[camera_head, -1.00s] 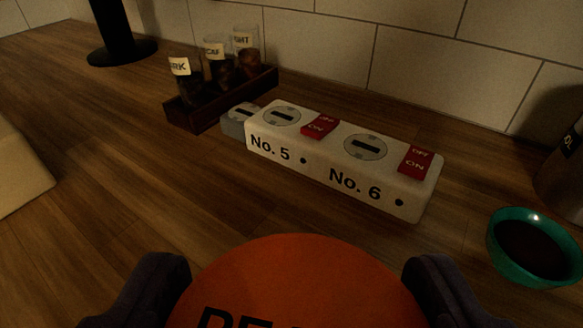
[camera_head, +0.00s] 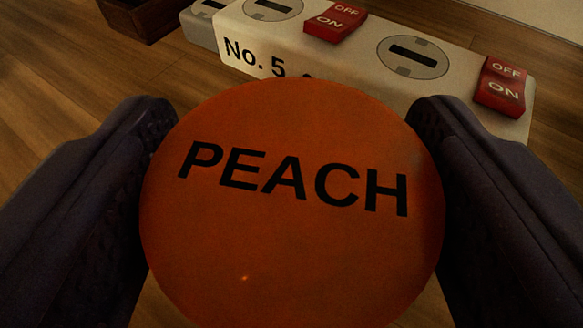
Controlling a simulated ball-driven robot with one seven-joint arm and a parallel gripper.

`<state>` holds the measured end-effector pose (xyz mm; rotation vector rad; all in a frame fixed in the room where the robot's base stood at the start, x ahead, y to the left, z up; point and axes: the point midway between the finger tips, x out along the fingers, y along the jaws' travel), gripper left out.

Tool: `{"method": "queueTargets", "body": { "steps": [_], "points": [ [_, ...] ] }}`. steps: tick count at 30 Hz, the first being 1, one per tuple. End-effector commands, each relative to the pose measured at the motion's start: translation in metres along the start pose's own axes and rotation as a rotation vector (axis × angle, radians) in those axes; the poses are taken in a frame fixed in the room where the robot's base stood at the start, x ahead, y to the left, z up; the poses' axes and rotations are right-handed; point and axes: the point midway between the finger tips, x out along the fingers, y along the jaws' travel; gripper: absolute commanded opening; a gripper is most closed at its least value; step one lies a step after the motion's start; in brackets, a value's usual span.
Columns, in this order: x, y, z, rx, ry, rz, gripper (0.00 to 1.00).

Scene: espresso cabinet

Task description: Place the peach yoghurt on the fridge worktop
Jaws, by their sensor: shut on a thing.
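The peach yoghurt (camera_head: 290,240) fills the middle of the view, its round orange lid facing me with "PEACH" in black letters. My gripper (camera_head: 293,175) is shut on it, one dark finger on the left side and one on the right. The lid hides the rest of the pot, so I cannot tell whether its base touches the wood. The wooden worktop (camera_head: 80,100) shows at the left and in a strip below the fingers.
A white switch block (camera_head: 345,55) marked "No. 5", with red ON/OFF switches, lies just beyond the pot. A dark wooden rack (camera_head: 140,18) is at the top left. Bare wood lies to the left of the block.

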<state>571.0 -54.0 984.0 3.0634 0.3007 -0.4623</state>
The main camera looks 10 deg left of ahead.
Motion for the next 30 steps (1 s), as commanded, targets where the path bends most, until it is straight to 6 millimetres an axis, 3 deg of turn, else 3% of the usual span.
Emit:
{"method": "queueTargets", "body": {
  "steps": [2, 3, 6, 16, 20, 26, 30],
  "points": [
    [0.001, 0.0, 0.003, 0.0, 0.0, 0.0, 0.39],
    [0.001, 0.0, 0.002, 0.0, 0.0, 0.0, 0.84],
    [0.0, 0.0, 0.002, 0.0, 0.0, 0.0, 1.0],
    [-0.007, 0.0, -0.001, 0.0, -0.002, 0.0, 1.0],
    [-0.033, 0.001, -0.002, 0.001, -0.002, 0.002, 1.0],
    [-0.091, 0.001, -0.003, 0.002, -0.002, 0.003, 1.0],
    [-0.105, 0.001, -0.007, 0.004, -0.005, -0.002, 1.0]
  ]
}}
